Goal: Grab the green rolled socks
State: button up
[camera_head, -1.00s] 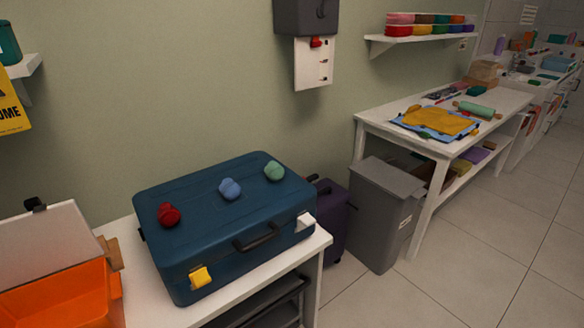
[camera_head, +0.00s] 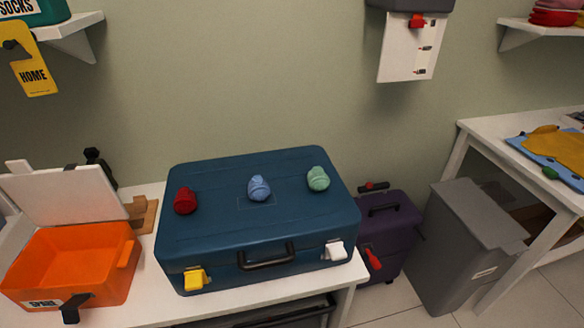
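The green rolled socks (camera_head: 318,179) are a pale green bundle near the right end of the lid of a closed blue suitcase (camera_head: 215,240). Blue rolled socks (camera_head: 259,188) lie at the middle of the lid. Red rolled socks (camera_head: 185,201) lie near its left end. The three bundles are apart from one another. The suitcase lies flat on a white table. My gripper is not in view.
An open orange bin (camera_head: 90,265) labelled SPARE stands left of the suitcase on the white table (camera_head: 351,272). A purple suitcase (camera_head: 392,232) and a grey trash bin (camera_head: 462,250) stand on the floor to the right. A white shelf (camera_head: 75,28) is at upper left.

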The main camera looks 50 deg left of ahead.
aim_at(319, 181)
jog(key=u, duration=0.55)
jog(key=i, duration=0.95)
jog(key=u, duration=0.45)
